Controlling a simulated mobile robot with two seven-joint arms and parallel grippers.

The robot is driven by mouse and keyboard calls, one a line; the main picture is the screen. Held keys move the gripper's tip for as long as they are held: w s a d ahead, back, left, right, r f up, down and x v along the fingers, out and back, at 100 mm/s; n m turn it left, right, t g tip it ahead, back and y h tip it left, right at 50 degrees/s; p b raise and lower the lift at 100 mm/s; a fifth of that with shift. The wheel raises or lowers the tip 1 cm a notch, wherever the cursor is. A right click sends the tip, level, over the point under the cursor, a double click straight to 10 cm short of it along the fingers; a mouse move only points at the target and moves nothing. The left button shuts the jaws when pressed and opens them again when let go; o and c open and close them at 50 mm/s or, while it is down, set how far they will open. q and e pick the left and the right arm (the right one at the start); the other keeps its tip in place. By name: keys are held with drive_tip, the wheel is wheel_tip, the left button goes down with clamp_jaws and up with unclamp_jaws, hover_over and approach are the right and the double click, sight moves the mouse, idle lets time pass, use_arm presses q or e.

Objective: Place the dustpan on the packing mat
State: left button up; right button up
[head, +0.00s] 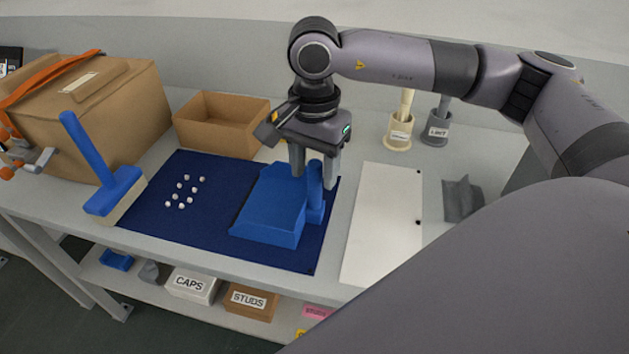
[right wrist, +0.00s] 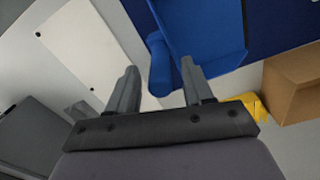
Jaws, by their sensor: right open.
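The blue dustpan (head: 270,205) lies on the right part of the dark navy mat (head: 165,215), which I take for the packing mat. Its upright-looking handle (head: 315,185) is at its right side. My right gripper (head: 315,180) is open, pointing down, with its fingers on either side of the handle in the head view. In the right wrist view the handle (right wrist: 160,65) shows between and just beyond the fingertips (right wrist: 160,70), and the pan (right wrist: 208,35) is to its right. I cannot tell whether the fingers touch it. My left gripper is out of view.
Several small white pieces (head: 183,190) lie on the mat. A blue-handled brush (head: 108,190) stands at its left edge. An open cardboard box (head: 222,130) and a larger box (head: 110,110) stand behind. A white panel (head: 383,225) lies right of the mat, with two holders (head: 398,135) behind.

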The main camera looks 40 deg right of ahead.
wheel_tip(320, 180, up, 8)
drive_tip(key=shift+f, duration=0.1)
idle(0.7)
